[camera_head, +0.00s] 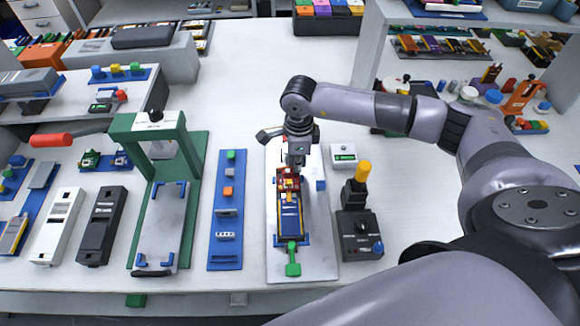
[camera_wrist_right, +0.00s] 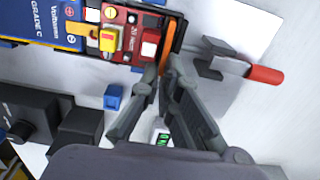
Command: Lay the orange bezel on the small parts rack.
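The orange bezel (camera_wrist_right: 168,66) shows in the right wrist view as a thin orange strip at the end of the red-topped module (camera_wrist_right: 122,32). My right gripper (camera_wrist_right: 162,78) has its fingertips close together, one on each side of the bezel's near end. In the head view my right gripper (camera_head: 291,166) points down at the far end of the blue and red module (camera_head: 290,214), and it hides the bezel there. The small parts rack appears to be the blue strip (camera_head: 226,250) left of the module, holding several small parts, one orange. My left gripper is out of view.
The module lies on a grey plate (camera_head: 318,262). A green press (camera_head: 196,160) stands left of the blue strip. A black box with a yellow-topped lever (camera_head: 358,225) and a white box with a green label (camera_head: 343,156) stand right of the plate.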

